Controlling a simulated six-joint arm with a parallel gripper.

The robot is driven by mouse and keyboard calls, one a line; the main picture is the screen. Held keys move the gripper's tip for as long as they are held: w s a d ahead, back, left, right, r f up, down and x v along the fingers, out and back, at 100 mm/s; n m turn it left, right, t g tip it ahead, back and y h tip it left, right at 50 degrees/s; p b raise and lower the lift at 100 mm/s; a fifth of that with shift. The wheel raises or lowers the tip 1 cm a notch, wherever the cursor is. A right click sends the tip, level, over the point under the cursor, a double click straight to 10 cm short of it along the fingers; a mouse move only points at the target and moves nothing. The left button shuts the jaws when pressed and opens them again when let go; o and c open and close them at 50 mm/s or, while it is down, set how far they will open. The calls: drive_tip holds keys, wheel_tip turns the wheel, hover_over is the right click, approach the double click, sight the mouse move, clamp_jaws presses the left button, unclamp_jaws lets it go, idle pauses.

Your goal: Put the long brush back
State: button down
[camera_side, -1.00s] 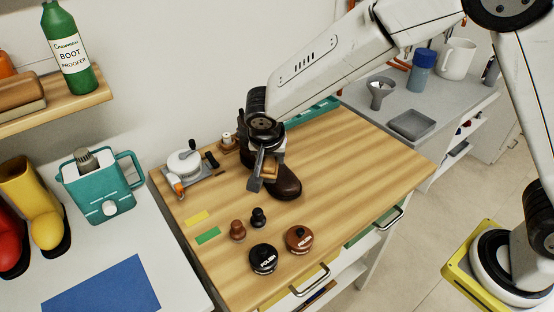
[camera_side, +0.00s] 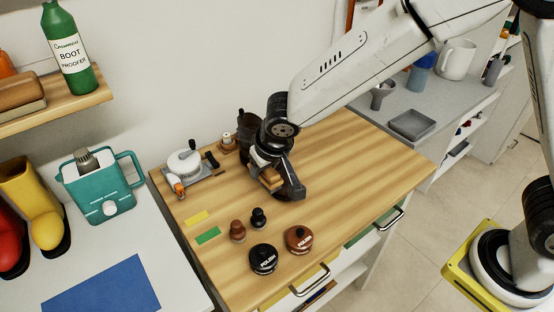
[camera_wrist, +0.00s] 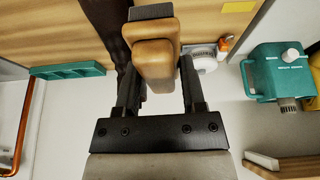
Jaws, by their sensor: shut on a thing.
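My gripper (camera_wrist: 160,90) is shut on a brush (camera_wrist: 153,52) with a rounded tan wooden back and a grey edge at its far side. In the side view, the brush (camera_side: 270,179) shows below my gripper (camera_side: 276,172), over the wooden worktop. A dark brown boot (camera_side: 246,124) stands just behind my gripper, which hides much of it. Part of the boot (camera_wrist: 106,28) also shows left of the brush in the wrist view. I cannot tell whether the brush touches it. A slotted teal holder (camera_wrist: 68,71) lies at the left in the wrist view.
Two polish tins (camera_side: 263,259) and two small knobbed daubers (camera_side: 258,217) stand on the worktop's front part. A teal jug (camera_side: 103,187) stands left. The worktop's right side is clear.

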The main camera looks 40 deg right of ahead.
drive_tip(key=w+a+f, duration=0.1)
drive_tip(key=w+f, duration=0.1)
drive_tip(key=w, duration=0.2)
drive_tip(key=w+a+f, duration=0.1)
drive_tip(key=w+f, duration=0.2)
drive_tip(key=w+a+f, duration=0.2)
drive_tip(key=w+f, duration=0.1)
drive_tip(key=w, duration=0.1)
drive_tip(key=shift+w, duration=0.35)
drive_tip(key=shift+w+a+f, duration=0.25)
drive_tip(key=shift+w+f, duration=0.3)
drive_tip(key=shift+f, duration=0.1)
drive_tip(key=shift+w+a+f, duration=0.1)
drive_tip(key=shift+w+f, duration=0.15)
drive_tip(key=shift+f, duration=1.6)
drive_tip(key=shift+f, duration=0.1)
